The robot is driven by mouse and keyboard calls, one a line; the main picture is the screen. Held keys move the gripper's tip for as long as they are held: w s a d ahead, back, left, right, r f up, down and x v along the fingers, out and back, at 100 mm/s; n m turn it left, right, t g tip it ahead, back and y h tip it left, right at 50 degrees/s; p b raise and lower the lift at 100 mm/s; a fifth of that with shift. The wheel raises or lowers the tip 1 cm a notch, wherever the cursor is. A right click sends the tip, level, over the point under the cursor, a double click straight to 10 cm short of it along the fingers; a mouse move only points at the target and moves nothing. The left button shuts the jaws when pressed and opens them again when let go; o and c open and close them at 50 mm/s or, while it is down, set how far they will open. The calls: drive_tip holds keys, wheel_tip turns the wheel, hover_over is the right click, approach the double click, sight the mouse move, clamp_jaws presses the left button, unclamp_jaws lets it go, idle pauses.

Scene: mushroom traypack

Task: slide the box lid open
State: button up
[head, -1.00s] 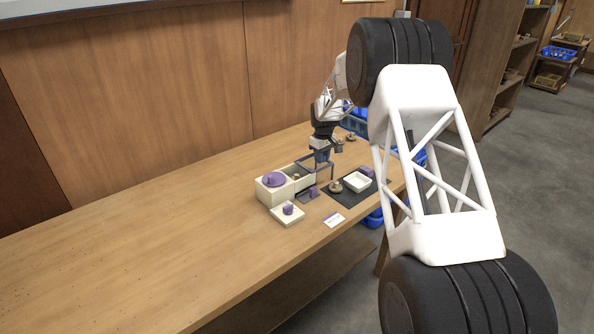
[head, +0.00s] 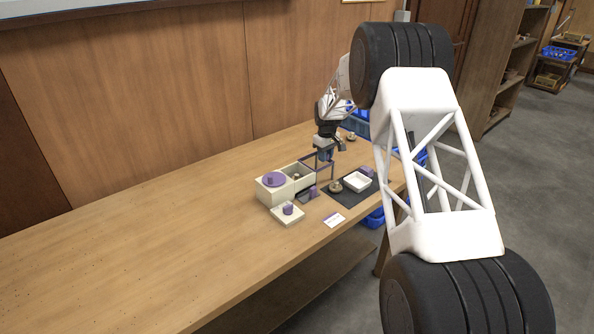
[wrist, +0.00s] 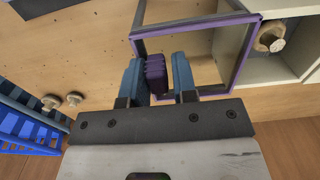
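The box (head: 271,192) is cream, with a purple disc (head: 274,179) on its near end. Its lid is a purple-edged frame with a clear pane; it shows in the wrist view (wrist: 197,24), drawn largely off the box (wrist: 284,68). A mushroom (wrist: 271,38) shows at the uncovered compartment beside the lid's edge. My gripper (wrist: 158,72) has its blue fingers on either side of the lid's purple knob (wrist: 155,76) and looks shut on it. The knob's far side is hidden.
A dark mat (head: 345,198) holds a white tray (head: 357,182) and a mushroom (head: 335,187). A cream block with a purple knob (head: 288,214) and a white card (head: 334,220) lie in front. Blue crates (wrist: 30,130) stand beyond. The table's left side is clear.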

drive_tip(key=shift+s+d+f, duration=0.15)
drive_tip(key=shift+s+f, duration=0.1)
drive_tip(key=shift+f, duration=0.5)
drive_tip(key=shift+r, duration=0.2)
drive_tip(key=shift+o, duration=1.4)
drive_tip(key=shift+r, duration=0.25)
drive_tip(key=shift+w+r, duration=0.2)
drive_tip(key=shift+r, duration=2.05)
drive_tip(key=shift+r, duration=0.1)
